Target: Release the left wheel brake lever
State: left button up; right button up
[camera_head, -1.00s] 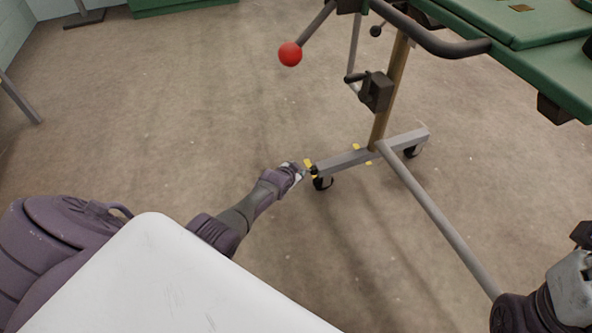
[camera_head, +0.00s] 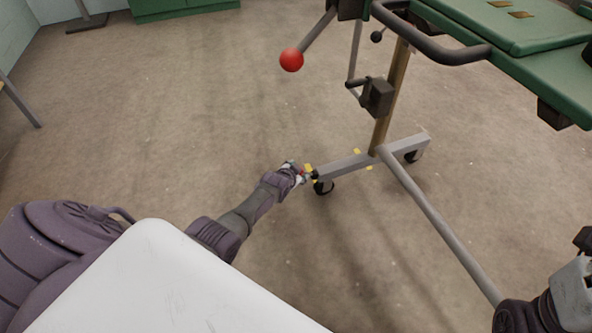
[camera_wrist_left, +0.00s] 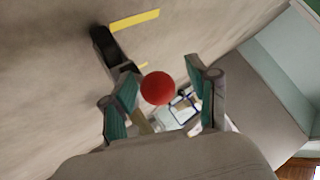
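The left wheel brake lever is a short black arm (camera_wrist_left: 115,52) with a red ball knob (camera_wrist_left: 157,88) near its end in the left wrist view. My left gripper (camera_wrist_left: 165,98) is open, with one teal-padded finger on each side of the knob. The knob looks nearer the left finger; I cannot tell whether they touch. In the head view, my left gripper (camera_head: 296,170) is low by the left end of the stand's grey foot bar (camera_head: 345,165), beside a black caster (camera_head: 323,187). My right gripper (camera_head: 582,238) is only partly in view at the right edge.
A larger red ball (camera_head: 291,60) on a grey lever hangs above and beyond my left arm. The foot bar carries an upright post (camera_head: 392,100) and a long grey floor beam (camera_head: 435,220). Yellow floor marks (camera_head: 369,168) lie nearby. Open floor lies to the left.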

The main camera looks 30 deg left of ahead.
pick_arm(q)
jog(key=shift+d, duration=0.1)
jog(key=shift+s+d+r, duration=0.1)
jog(key=shift+s+r, duration=0.2)
jog(key=shift+s, duration=0.25)
jog(key=v, duration=1)
jog(key=shift+s+r, duration=0.25)
jog(key=shift+r, duration=0.05)
